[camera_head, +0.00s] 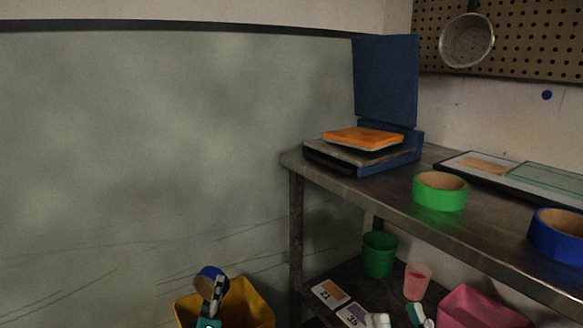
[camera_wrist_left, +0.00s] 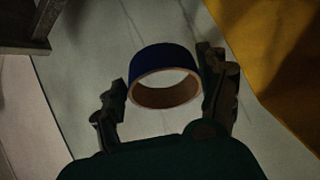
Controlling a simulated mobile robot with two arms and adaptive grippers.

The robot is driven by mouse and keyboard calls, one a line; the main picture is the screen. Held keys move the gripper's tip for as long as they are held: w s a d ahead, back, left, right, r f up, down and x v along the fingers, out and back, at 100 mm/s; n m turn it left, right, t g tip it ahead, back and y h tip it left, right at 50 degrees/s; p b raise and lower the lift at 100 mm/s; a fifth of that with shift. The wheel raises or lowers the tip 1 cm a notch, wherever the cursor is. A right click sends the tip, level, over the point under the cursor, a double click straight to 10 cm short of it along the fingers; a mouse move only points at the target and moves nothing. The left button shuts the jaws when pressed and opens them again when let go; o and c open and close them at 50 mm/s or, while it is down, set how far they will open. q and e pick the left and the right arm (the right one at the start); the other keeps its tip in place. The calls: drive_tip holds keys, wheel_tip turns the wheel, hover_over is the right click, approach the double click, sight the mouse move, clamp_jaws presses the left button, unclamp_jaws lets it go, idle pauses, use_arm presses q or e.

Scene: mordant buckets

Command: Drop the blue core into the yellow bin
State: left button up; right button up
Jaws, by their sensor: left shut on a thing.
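The blue core (camera_head: 210,271) is a short blue ring with a brown cardboard inside. My left gripper (camera_head: 213,288) is shut on it, and in the left wrist view the core (camera_wrist_left: 165,57) sits between the two fingers of the gripper (camera_wrist_left: 162,78). The yellow bin (camera_head: 254,304) stands at the bottom of the head view, partly cut off. The core appears over its back left rim there. In the left wrist view the bin (camera_wrist_left: 272,45) is to the right, apart from the core. My right gripper (camera_head: 418,315) is partly in view at the bottom edge.
A metal bench (camera_head: 310,170) holds an orange-topped press (camera_head: 362,138), a green ring (camera_head: 440,191) and another blue ring (camera_head: 558,234). Below are a green cup (camera_head: 379,255), a pink cup (camera_head: 417,281), labelled cards (camera_head: 330,294) and a pink bin (camera_head: 482,308).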

use_arm(q)
drive_tip(key=o, duration=0.9)
